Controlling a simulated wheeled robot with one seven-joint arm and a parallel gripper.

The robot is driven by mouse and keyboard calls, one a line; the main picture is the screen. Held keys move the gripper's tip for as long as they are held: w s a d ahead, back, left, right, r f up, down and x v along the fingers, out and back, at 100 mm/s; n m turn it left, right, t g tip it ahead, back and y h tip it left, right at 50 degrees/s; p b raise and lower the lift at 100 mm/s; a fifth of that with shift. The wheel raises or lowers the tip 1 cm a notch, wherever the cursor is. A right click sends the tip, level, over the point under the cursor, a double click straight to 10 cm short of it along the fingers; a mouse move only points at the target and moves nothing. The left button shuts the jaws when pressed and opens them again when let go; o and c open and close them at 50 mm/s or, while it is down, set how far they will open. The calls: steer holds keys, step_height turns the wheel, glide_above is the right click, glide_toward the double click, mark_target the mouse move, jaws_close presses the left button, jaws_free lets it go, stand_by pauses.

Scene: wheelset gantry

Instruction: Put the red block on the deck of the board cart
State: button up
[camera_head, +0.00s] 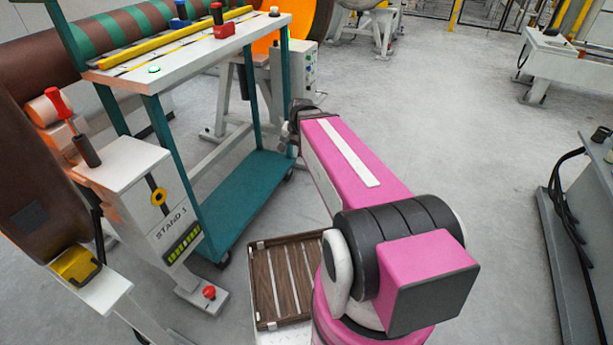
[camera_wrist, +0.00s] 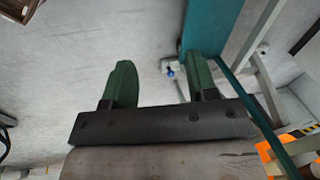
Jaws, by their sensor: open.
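The cart (camera_head: 237,200) has a teal frame, a low teal deck and a white upper top (camera_head: 190,50). A red block-like piece with a small knob (camera_head: 222,28) stands on the white top near its right end. I cannot tell surely that it is the red block. The low deck looks bare where it shows. In the head view my arm reaches to the cart's right side, and its dark wrist end is by the right post; the fingers are hidden there. In the wrist view my gripper (camera_wrist: 161,68) is open and empty, with a teal panel (camera_wrist: 213,25) beyond the right finger.
STAND 1 (camera_head: 135,175) is left of the cart. A slatted wooden tray (camera_head: 262,285) is beside my arm's base. Grey floor is open to the right, up to a grey cabinet (camera_head: 585,240).

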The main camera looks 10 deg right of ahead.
steer(key=s+d+f+n+g+h, duration=0.1)
steer(key=s+d+f+n, duration=0.2)
steer(key=s+f+n, duration=0.2)
steer(key=s+f, duration=0.2)
steer(key=s, duration=0.1)
steer(key=shift+s+d+n+g+h, duration=0.15)
steer(key=shift+n+g+h, duration=0.15)
steer(key=shift+g+h, duration=0.1)
